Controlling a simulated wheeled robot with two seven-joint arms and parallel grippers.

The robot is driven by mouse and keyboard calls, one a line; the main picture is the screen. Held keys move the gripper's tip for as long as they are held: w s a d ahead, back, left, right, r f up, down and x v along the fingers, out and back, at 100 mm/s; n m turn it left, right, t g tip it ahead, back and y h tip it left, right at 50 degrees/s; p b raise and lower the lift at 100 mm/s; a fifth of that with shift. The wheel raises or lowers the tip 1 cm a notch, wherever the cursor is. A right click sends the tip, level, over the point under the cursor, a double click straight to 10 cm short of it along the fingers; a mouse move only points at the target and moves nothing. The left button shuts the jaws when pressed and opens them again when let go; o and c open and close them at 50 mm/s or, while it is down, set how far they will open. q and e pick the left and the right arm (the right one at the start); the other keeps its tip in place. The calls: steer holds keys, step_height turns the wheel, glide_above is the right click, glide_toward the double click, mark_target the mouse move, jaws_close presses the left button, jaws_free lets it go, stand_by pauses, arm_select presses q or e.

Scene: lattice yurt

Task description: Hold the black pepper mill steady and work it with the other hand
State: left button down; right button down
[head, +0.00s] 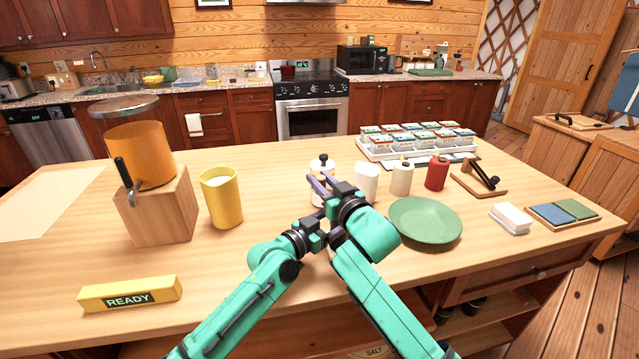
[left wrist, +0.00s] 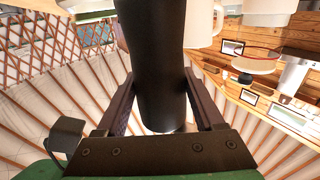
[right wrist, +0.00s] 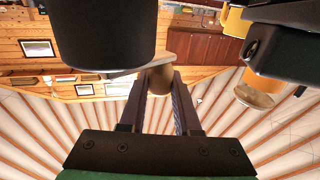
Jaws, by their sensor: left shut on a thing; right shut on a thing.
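The black pepper mill is a dark cylinder in the left wrist view (left wrist: 160,60), standing between my left gripper's fingers (left wrist: 158,85), which are shut on its body. In the right wrist view the mill body (right wrist: 105,35) fills the upper left. A grey crank arm runs from its end to a brownish knob (right wrist: 160,78). My right gripper (right wrist: 160,95) is shut on that knob. In the head view my right gripper (head: 319,184) is above my left gripper (head: 337,236), and together they hide most of the mill.
A white container (head: 322,170) with a black knob stands behind my grippers. A white cup (head: 367,183), cream bottle (head: 402,178), red bottle (head: 437,173) and green plate (head: 425,220) are to the right. A yellow cup (head: 222,198) and yellow READY block (head: 130,294) are left.

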steer(key=shift+w+d+r+m+t+h, duration=0.1)
steer(key=shift+w+m+t+h, duration=0.1)
steer(key=shift+m+t+h, duration=0.35)
steer(key=shift+w+d+m+t+h, duration=0.1)
steer(key=shift+w+m+t+h, duration=0.2)
steer(key=shift+h, duration=0.45)
steer(key=shift+s, duration=0.1)
steer(key=c, duration=0.6)
jaws_free()
steer(key=v, duration=1.2)
steer(key=shift+d+r, duration=0.1)
